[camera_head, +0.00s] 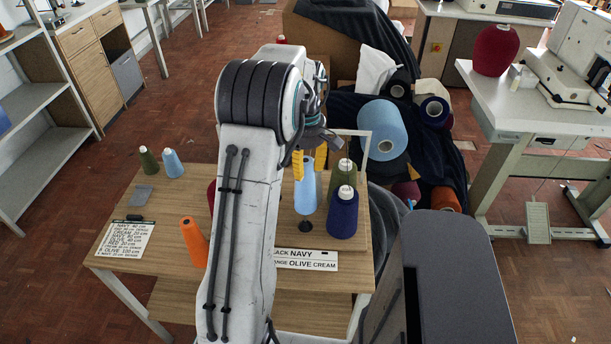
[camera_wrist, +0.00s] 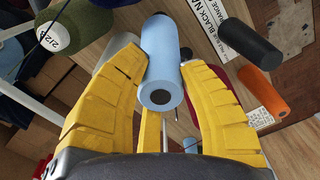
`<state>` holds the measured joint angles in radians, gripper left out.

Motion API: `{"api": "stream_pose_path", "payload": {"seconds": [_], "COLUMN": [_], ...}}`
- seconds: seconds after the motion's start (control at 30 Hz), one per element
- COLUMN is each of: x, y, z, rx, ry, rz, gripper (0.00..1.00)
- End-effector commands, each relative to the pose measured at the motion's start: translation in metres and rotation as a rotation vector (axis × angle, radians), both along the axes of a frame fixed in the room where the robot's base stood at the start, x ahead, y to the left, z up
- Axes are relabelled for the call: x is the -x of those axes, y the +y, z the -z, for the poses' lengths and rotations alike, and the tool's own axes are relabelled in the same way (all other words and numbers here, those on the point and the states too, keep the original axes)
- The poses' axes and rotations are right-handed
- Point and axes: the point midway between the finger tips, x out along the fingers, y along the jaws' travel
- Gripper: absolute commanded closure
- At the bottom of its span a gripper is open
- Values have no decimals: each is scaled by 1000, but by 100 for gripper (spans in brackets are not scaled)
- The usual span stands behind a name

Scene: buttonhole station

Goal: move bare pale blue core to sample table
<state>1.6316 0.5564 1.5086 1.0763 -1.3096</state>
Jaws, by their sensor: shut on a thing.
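A plain pale blue core (camera_head: 307,192) is between the yellow fingers of my gripper (camera_head: 308,166) above the wooden table. In the wrist view the core (camera_wrist: 161,50) lies lengthwise between the fingers of my gripper (camera_wrist: 160,68), with its hollow dark end towards the camera. The fingers are shut on it. In the head view my arm hides part of the table and the core's upper end lies behind the fingers. I cannot tell whether the core's lower end touches the stand below. Which table is the sample table is not readable here.
Olive (camera_head: 346,172) and navy (camera_head: 342,216) cones stand close right of the core. A white table (camera_head: 515,108) with a machine is at right.

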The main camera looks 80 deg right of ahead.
Motion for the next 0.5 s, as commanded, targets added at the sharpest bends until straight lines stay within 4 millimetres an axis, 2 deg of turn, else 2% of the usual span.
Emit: {"api": "stream_pose_path", "payload": {"seconds": [0.1,0.5], "x": [0,0], "y": [0,0], "z": [-15,-50], "rx": [1,0], "ry": [0,0], "rz": [0,0], "gripper": [86,86]}}
